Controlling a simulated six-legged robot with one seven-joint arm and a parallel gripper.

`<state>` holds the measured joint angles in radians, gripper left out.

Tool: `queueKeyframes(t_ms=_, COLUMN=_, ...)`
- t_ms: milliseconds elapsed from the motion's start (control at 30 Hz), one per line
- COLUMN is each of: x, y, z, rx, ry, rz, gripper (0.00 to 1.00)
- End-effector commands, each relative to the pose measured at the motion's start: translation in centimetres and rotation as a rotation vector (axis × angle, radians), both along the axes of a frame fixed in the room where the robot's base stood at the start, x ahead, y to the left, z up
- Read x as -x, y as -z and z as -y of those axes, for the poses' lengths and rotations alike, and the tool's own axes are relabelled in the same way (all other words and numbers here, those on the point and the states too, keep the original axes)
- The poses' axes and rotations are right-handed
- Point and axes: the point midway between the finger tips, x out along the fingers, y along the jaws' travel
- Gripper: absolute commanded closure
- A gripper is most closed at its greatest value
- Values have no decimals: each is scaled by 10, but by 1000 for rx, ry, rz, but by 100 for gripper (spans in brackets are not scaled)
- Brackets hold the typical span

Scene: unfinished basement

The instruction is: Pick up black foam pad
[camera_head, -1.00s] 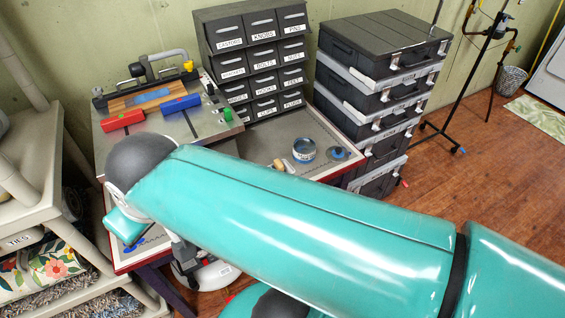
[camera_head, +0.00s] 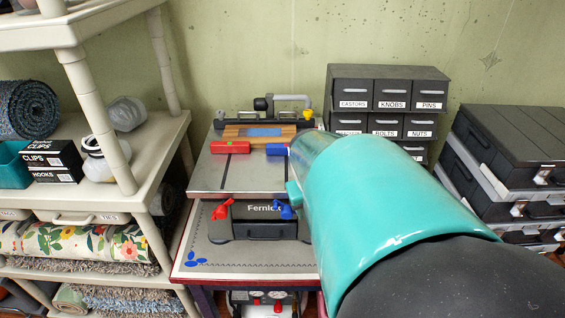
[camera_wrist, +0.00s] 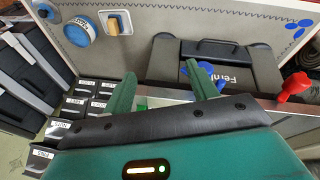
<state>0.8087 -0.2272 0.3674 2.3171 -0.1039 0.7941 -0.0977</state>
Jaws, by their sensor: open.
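I cannot pick out a black foam pad with certainty in either current view. My gripper (camera_wrist: 163,88) shows in the wrist view with its two green fingers spread apart and nothing between them. It is near the front of the black-based bench machine (camera_wrist: 215,58). In the head view, that machine (camera_head: 262,218) stands on the workbench (camera_head: 240,258), with a steel top (camera_head: 255,172). My teal arm covers the right part of the bench there, and my gripper is hidden behind it.
Labelled drawers (camera_head: 388,95) and stacked black cases (camera_head: 520,150) stand right. A beige shelf (camera_head: 150,165) stands left. Red and blue clamps (camera_head: 230,147) sit on the steel top.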

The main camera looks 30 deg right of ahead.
Motion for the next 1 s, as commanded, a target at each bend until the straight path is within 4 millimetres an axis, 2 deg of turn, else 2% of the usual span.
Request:
queueKeyframes(t_ms=33, x=0, y=8, z=12, rx=-11, ry=21, rz=-15, gripper=42)
queueKeyframes(t_ms=367, x=10, y=54, z=87, rx=-87, ry=120, rz=-60, gripper=42)
queueKeyframes(t_ms=633, x=30, y=89, z=146, rx=-172, ry=202, rz=-43, gripper=42)
queueKeyframes(t_ms=800, x=41, y=101, z=170, rx=-207, ry=236, rz=-21, gripper=42)
queueKeyframes(t_ms=1000, x=44, y=113, z=178, rx=-218, ry=244, rz=-11, gripper=42)
